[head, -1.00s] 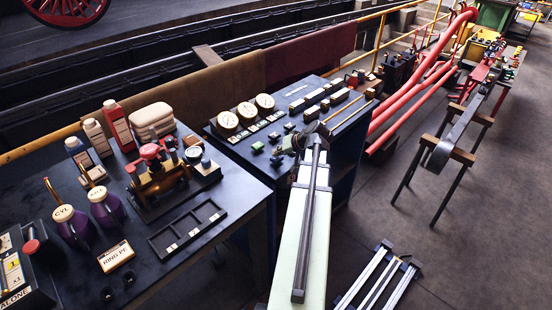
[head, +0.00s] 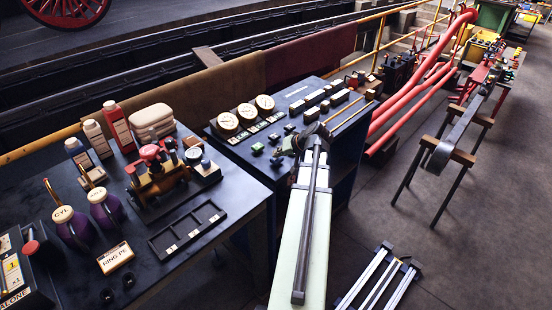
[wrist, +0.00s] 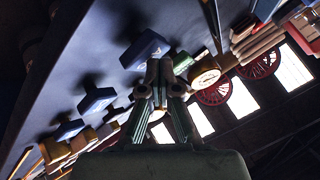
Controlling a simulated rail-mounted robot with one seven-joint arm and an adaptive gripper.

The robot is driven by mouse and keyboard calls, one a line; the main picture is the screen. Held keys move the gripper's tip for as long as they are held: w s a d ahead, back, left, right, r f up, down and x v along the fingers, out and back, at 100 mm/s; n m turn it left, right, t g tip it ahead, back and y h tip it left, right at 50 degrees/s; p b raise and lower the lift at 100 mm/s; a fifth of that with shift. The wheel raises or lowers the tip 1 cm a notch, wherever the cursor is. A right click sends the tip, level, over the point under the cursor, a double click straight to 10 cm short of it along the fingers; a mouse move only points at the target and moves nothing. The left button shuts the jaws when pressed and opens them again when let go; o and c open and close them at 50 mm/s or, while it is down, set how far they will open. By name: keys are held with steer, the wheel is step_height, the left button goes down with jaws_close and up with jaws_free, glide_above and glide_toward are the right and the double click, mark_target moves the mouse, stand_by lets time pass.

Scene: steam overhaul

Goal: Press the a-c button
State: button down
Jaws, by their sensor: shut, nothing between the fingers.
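My gripper (wrist: 158,72) is shut and empty in the wrist view. Its fingertips are close to a blue block-shaped part (wrist: 146,48) on the dark panel; I cannot tell whether they touch it. A small green part (wrist: 182,63) lies just right of the fingertips. More blue parts (wrist: 97,99) stand to the left. In the head view my gripper (head: 284,150) is low over the second bench, among small green parts (head: 257,148). No label for the a-c button is legible, so I cannot tell which part it is.
The second bench (head: 236,150) carries round dials (head: 228,121) and rows of small blocks (head: 313,114). A nearer bench (head: 240,199) at left holds bottles, a red-topped fitting (head: 152,154) and a slotted tray (head: 187,228). Red pipes (head: 405,102) run behind at right.

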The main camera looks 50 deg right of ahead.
steer(key=shift+r, duration=0.45)
steer(key=shift+r, duration=0.1)
steer(key=shift+r+p, duration=1.6)
steer(key=shift+r, duration=1.35)
